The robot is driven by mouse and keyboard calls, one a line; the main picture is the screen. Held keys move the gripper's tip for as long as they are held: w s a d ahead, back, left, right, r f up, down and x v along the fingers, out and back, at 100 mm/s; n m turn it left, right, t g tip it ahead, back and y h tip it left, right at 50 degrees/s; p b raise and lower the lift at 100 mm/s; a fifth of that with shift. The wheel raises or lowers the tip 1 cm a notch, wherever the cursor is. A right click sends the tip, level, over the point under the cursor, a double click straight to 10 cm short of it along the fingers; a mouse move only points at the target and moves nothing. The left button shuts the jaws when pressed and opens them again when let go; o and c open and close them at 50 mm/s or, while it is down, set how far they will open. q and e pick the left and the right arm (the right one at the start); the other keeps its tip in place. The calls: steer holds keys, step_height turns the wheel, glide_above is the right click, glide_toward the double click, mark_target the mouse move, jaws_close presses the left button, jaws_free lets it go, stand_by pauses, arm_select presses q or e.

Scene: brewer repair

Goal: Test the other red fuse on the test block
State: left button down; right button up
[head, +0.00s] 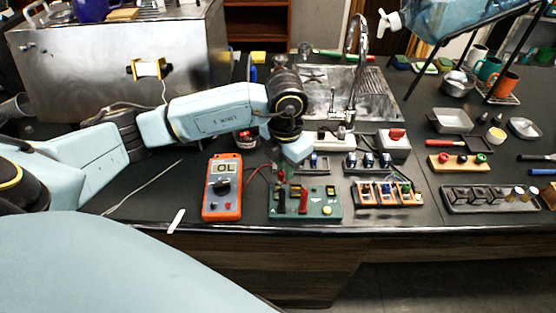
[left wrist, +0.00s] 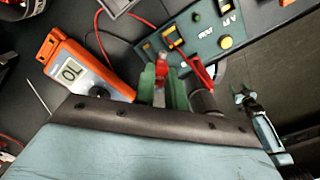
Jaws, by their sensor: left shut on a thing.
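The green test block (head: 326,208) stands near the counter's front edge, with a red probe (head: 303,201) and a black probe upright on it. It also shows at the top of the left wrist view (left wrist: 201,36). My left gripper (head: 284,176) comes down over the block's back left part. In the left wrist view its green fingers (left wrist: 160,82) are shut on a small red fuse (left wrist: 161,60). The fuse is close to the block; I cannot tell whether it touches the contacts. The orange multimeter (head: 222,202) beside the block reads OL. My right gripper is not recognizable in either view.
A tray of small coloured parts (head: 387,204) lies right of the block, with switches (head: 367,161) behind it. A grey tray of dark blocks (head: 490,209) is farther right. A white stick (head: 176,221) lies at the front left. The sink (head: 322,103) is behind.

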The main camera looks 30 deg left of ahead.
arm_select(q)
steer(key=n, duration=0.4)
steer(key=shift+s+a+n+p, duration=0.2)
steer(key=shift+a+n+p, duration=0.1)
steer(key=shift+a+p, duration=0.1)
steer(key=shift+s+a+f+n+b, duration=0.15)
steer(key=shift+f+n+b, duration=0.4)
steer(key=shift+f+n, duration=0.55)
steer(key=shift+a+f+n+b, duration=0.2)
steer(key=shift+f+n+b, duration=0.3)
steer(key=shift+f+n, duration=0.6)
steer(key=shift+r, duration=0.35)
steer(key=shift+f+b, duration=0.5)
steer(key=shift+f, duration=0.25)
stand_by(2.1)
steer(key=shift+r+p, duration=1.95)
steer(key=shift+r, duration=0.6)
